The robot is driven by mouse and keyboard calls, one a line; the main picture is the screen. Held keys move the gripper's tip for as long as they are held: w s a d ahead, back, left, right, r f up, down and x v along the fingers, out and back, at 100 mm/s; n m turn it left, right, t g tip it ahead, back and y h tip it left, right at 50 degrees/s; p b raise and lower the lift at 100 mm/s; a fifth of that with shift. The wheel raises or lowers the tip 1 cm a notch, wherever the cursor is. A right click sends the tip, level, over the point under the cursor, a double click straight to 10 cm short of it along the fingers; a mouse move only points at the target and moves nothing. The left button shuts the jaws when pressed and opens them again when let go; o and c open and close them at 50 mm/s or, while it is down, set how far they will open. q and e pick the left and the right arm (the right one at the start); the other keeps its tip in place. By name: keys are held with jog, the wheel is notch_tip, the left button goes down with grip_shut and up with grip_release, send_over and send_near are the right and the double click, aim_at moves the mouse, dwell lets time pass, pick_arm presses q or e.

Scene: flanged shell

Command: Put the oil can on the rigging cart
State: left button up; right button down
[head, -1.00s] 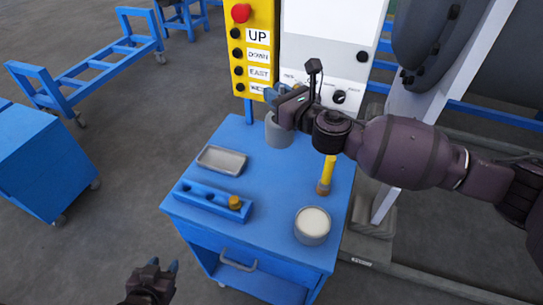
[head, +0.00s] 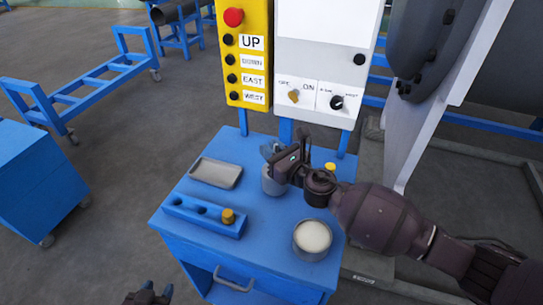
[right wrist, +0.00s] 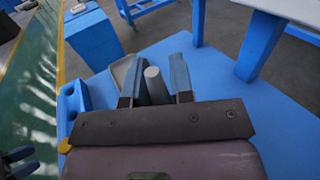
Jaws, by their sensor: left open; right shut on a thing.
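The oil can, a grey can (head: 271,184), is in my right gripper (head: 276,160), whose arm comes in from the right. In the right wrist view, its grey tapered top (right wrist: 154,86) shows between the two fingers. The can is over the top of a blue cart (head: 270,228) with a drawer, likely the rigging cart. I cannot tell whether its base touches the top. My left gripper (head: 148,294) is open and empty at the bottom edge of the head view, low at the cart's left.
A grey tray (head: 216,173), a blue holed block with a brass piece (head: 228,216) and a round pale-filled tin (head: 312,239) are on the cart top. A yellow-topped tool (head: 330,167) is mostly behind my arm. Control panels (head: 325,35) stand behind. Another blue cart (head: 35,195) is left.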

jog(key=shift+f, duration=0.7)
pick_arm(q)
jog(key=shift+s+f, duration=0.3)
jog(key=shift+f, duration=0.3)
pick_arm(e)
jog(key=shift+r, duration=0.1)
pick_arm(q)
jog(key=shift+s, duration=0.1)
jog(key=shift+f, duration=0.1)
pick_arm(e)
jog(key=shift+f, duration=0.2)
jog(key=c, duration=1)
grip_release()
pick_arm(q)
jog(key=shift+w, duration=0.2)
